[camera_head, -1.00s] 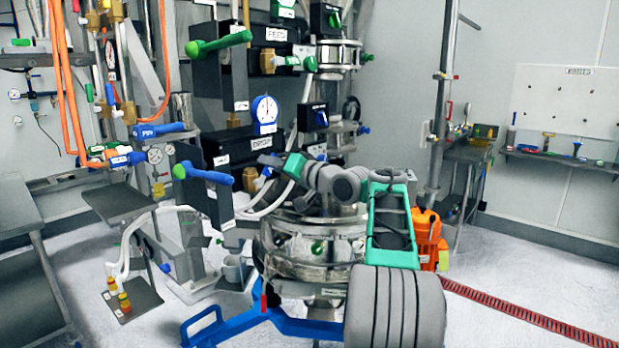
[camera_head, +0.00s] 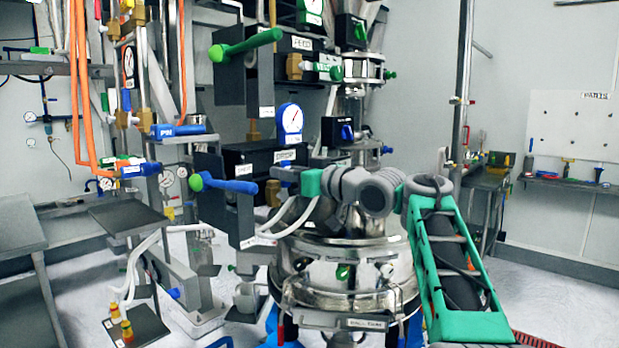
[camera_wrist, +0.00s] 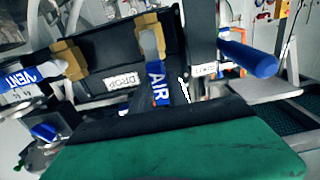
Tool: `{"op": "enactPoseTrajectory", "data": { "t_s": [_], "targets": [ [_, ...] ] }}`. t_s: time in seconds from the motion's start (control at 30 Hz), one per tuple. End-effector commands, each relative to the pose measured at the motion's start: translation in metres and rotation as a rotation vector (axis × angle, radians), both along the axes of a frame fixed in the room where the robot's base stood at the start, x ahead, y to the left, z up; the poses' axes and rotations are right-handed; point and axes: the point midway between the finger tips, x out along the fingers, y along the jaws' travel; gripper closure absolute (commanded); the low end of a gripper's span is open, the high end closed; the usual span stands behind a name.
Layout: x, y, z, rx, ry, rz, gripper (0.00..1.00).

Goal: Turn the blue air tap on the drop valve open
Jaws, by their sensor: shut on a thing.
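The blue air tap (camera_wrist: 157,82), marked AIR, shows in the wrist view below a brass fitting (camera_wrist: 150,25) on the dark drop valve (camera_wrist: 112,55). Its lower end runs into my gripper (camera_wrist: 155,106), whose dark and green parts fill the bottom of that view. My gripper is shut on the tap; the far finger and the contact are mostly hidden.
A blue VENT tap (camera_wrist: 30,78) sits left of the air tap. A blue lever with a green knob (camera_head: 230,186) sticks out close to my gripper; its blue handle (camera_wrist: 248,58) is at right in the wrist view. White hoses (camera_head: 290,218) hang below. A gauge (camera_head: 290,118) is above.

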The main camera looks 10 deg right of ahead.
Motion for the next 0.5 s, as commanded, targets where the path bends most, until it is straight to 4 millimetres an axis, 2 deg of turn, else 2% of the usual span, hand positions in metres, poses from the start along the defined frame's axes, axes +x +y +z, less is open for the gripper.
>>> {"op": "enactPoseTrajectory", "data": {
  "t_s": [0.13,0.47,0.5],
  "targets": [
    [-0.0015,0.0077,0.0001,-0.012,-0.009,0.011,1.00],
    [-0.0017,0.0076,0.0005,-0.013,-0.010,0.011,1.00],
    [-0.0017,0.0074,0.0004,-0.013,-0.010,0.011,0.79]
  ]
}}
